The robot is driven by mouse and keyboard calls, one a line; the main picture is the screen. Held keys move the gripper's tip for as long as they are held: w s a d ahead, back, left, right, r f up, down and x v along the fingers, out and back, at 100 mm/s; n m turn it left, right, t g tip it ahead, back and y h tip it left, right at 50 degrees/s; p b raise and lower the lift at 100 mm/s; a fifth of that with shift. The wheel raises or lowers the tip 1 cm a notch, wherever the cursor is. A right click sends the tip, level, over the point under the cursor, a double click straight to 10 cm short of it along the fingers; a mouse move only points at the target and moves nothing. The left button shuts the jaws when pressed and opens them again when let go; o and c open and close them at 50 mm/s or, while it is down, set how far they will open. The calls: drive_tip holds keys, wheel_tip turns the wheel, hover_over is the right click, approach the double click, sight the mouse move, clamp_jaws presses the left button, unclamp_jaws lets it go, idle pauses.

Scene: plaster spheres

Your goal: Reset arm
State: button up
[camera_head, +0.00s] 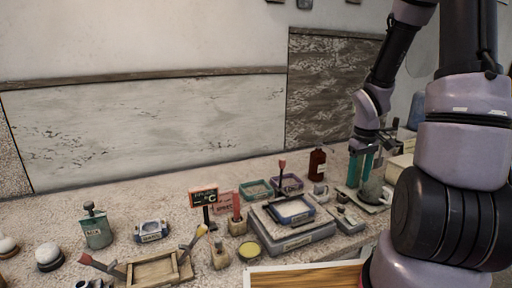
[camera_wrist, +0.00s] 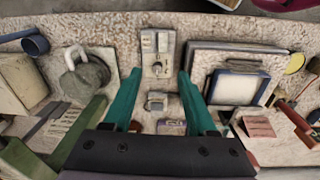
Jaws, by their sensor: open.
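My gripper (camera_head: 359,182) has two teal fingers pointing down over the right part of the bench in the head view. In the wrist view my gripper (camera_wrist: 160,73) is open, with its fingers well apart and nothing held between them. A small pale block with a knob (camera_wrist: 158,52) lies beyond and between the fingertips, apart from them. A grey stone-like lump with a ring handle (camera_wrist: 86,74) sits on a pale board to the left of the fingers. The lump also shows beside the fingers in the head view (camera_head: 374,190). My arm links hide the bench's right end.
A blue-framed tray (camera_head: 292,210) on a larger box stands mid-bench. A brown bottle (camera_head: 317,164) stands behind. A green flask (camera_head: 96,229), a wooden frame (camera_head: 154,270) and a dark-based white ball (camera_head: 48,257) are at left. Bare bench shows behind them.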

drive_tip(key=s+a+r+m+t+y, duration=0.1)
drive_tip(key=s+a+r+m+t, duration=0.1)
drive_tip(key=r, duration=0.7)
drive_tip(key=s+a+r+m+t, duration=0.2)
drive_tip(key=s+a+r, duration=0.3)
drive_tip(key=r, duration=0.4)
drive_tip(key=s+a+r+m+t+y, duration=0.1)
drive_tip(key=s+a+r+m+t, duration=0.1)
drive_tip(key=r, duration=0.7)
drive_tip(key=s+a+m, duration=0.1)
drive_tip(key=s+a, duration=0.1)
drive_tip(key=s, duration=0.1)
drive_tip(key=shift+s+r+y, duration=0.3)
drive_tip(key=shift+t, duration=0.3)
